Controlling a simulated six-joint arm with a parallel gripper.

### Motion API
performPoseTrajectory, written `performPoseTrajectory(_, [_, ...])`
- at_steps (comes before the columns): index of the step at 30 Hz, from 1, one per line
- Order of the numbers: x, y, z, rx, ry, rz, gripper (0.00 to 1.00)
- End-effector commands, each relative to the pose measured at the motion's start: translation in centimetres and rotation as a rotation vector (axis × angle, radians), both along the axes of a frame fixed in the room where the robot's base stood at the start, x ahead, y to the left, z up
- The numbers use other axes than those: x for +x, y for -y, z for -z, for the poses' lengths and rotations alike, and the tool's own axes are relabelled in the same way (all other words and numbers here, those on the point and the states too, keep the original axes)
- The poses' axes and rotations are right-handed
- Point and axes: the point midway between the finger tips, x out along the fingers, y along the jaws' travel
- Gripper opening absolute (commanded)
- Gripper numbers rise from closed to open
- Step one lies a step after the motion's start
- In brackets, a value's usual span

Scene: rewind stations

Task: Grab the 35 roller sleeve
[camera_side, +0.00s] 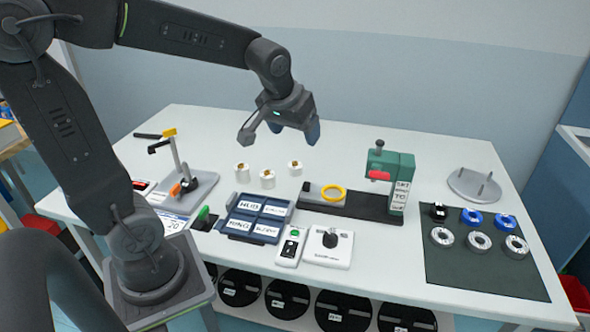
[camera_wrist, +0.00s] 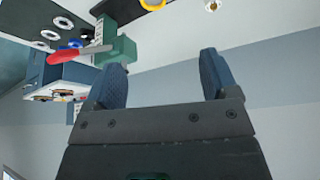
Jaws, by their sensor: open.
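Three small white sleeves with brown centres stand on the table in the side view: a left one (camera_side: 243,168), a middle one (camera_side: 267,179) and a right one (camera_side: 295,167). No number can be read on them, so I cannot tell which is the 35 roller sleeve. My gripper (camera_side: 295,131) is open and empty, raised well above the table behind the sleeves. In the wrist view its two blue fingers (camera_wrist: 162,76) are spread apart with nothing between them. One white sleeve (camera_wrist: 212,5) is cut off at that view's top edge.
A green press (camera_side: 390,168) on a dark base with a yellow ring (camera_side: 333,193) stands right of the sleeves. A blue labelled tray (camera_side: 240,238) lies in front. A dark mat (camera_side: 470,272) holds several rings. A small stand (camera_side: 190,188) is at left.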

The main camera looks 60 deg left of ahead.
Motion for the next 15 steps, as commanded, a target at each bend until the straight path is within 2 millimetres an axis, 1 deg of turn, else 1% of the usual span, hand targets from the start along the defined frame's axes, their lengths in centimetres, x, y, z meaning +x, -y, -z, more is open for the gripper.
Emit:
performPoseTrajectory(1, [1.8,-1.9,1.1,-0.004,-0.015,-0.062,0.80])
performPoseTrajectory(3, [3.9,-4.3,2.6,-0.007,-0.021,-0.144,0.80])
performPoseTrajectory(5, [5.6,-6.6,4.1,-0.010,-0.025,-0.212,0.80])
performPoseTrajectory(6, [6.7,-8.1,5.2,-0.011,-0.028,-0.257,0.80])
performPoseTrajectory(8, [8.0,-10.4,7.0,-0.015,-0.032,-0.323,0.80])
performPoseTrajectory(9, [8.7,-11.9,8.2,-0.016,-0.032,-0.362,0.80])
performPoseTrajectory(12, [10.0,-15.0,11.0,-0.022,-0.034,-0.447,0.80])
performPoseTrajectory(15, [10.6,-17.2,13.2,-0.026,-0.035,-0.507,0.80])
